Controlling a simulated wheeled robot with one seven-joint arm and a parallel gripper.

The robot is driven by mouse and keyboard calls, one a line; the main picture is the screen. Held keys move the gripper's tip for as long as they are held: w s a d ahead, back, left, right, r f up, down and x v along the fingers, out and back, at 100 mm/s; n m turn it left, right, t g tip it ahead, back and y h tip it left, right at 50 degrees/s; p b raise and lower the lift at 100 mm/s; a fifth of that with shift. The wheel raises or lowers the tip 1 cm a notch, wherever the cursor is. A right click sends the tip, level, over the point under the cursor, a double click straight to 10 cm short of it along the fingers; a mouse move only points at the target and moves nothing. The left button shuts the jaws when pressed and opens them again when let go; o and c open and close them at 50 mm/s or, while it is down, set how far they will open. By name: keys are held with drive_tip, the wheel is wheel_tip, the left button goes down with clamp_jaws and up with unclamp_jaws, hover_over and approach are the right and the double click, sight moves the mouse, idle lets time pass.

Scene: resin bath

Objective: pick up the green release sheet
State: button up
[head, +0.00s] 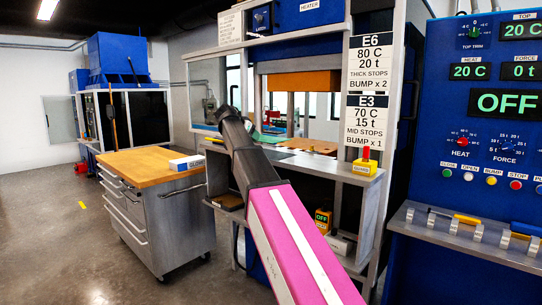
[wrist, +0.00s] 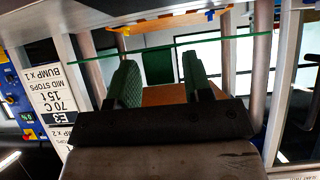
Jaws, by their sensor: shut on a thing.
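The green release sheet (wrist: 225,39) shows in the wrist view as a thin, pale green strip seen nearly edge-on, crossing beyond my fingertips. A darker green block (wrist: 157,66) shows between the fingers, just under the strip; I cannot tell whether it is part of the sheet. My gripper (wrist: 158,82) is shut on the sheet, its two dark fingers standing apart on either side of the block. In the head view my arm reaches to the press opening, and a small green patch (head: 271,130) shows beyond the wrist. The fingertips are not clear there.
An orange-brown board (head: 304,82) hangs in the press opening above a grey ledge. A blue control panel (head: 490,105) is at the right.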

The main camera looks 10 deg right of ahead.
drive_tip(key=shift+s+a, duration=0.75)
drive_tip(key=shift+a, duration=0.3)
drive_tip(key=shift+s+a, duration=0.75)
drive_tip(key=shift+a, duration=0.25)
